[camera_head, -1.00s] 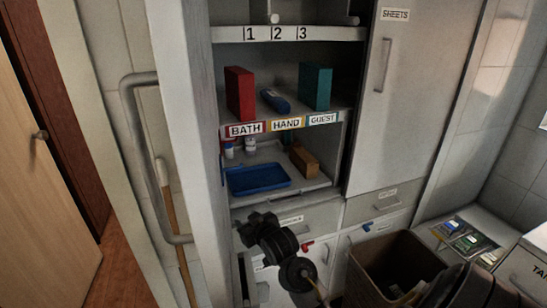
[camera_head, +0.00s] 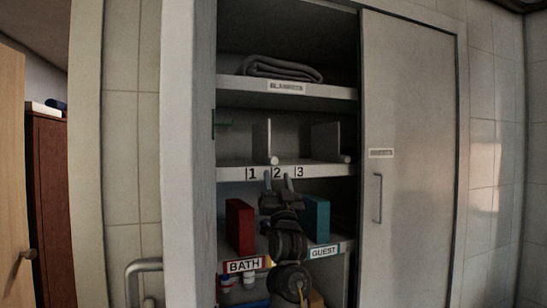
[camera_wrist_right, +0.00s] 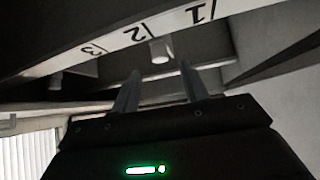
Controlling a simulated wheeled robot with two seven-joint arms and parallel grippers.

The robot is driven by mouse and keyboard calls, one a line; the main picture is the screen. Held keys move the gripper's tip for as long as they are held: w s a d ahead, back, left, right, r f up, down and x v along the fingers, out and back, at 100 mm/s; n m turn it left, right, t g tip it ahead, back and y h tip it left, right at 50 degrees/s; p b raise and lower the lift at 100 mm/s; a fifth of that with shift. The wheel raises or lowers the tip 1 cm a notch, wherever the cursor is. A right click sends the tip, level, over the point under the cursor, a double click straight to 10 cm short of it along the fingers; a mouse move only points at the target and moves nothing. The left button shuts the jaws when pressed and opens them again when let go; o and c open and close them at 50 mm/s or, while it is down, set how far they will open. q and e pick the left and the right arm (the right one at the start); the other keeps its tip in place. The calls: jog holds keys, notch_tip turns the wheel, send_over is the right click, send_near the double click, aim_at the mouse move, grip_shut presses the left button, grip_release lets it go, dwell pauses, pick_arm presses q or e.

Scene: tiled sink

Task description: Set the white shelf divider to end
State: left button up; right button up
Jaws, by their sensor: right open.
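Two pale upright shelf dividers stand on the shelf above the 1-2-3 strip in the head view. The left divider (camera_head: 263,136) has a white knob (camera_head: 273,160) at its front foot, just above the 2. The other divider (camera_head: 326,140) has its knob (camera_head: 345,158) at the right end, past the 3. My right gripper (camera_head: 279,176) is open, fingers pointing up, in front of the strip around the 2. In the right wrist view a knob (camera_wrist_right: 158,50) shows beyond and between the open, empty fingers (camera_wrist_right: 159,88). My left gripper is not in view.
The number strip (camera_head: 235,174) runs along the shelf edge. A red box (camera_head: 239,225) and a teal box (camera_head: 316,217) stand on the shelf below, beside my arm. A folded blanket (camera_head: 282,67) lies above. A closed door (camera_head: 410,180) is at right.

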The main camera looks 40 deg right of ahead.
aim_at(274, 163)
jog(key=p+x, duration=0.3)
jog(key=x, duration=0.6)
jog(key=shift+d+r+p, duration=0.1)
jog(key=shift+r+p, duration=0.05)
jog(key=shift+p, duration=0.25)
grip_shut()
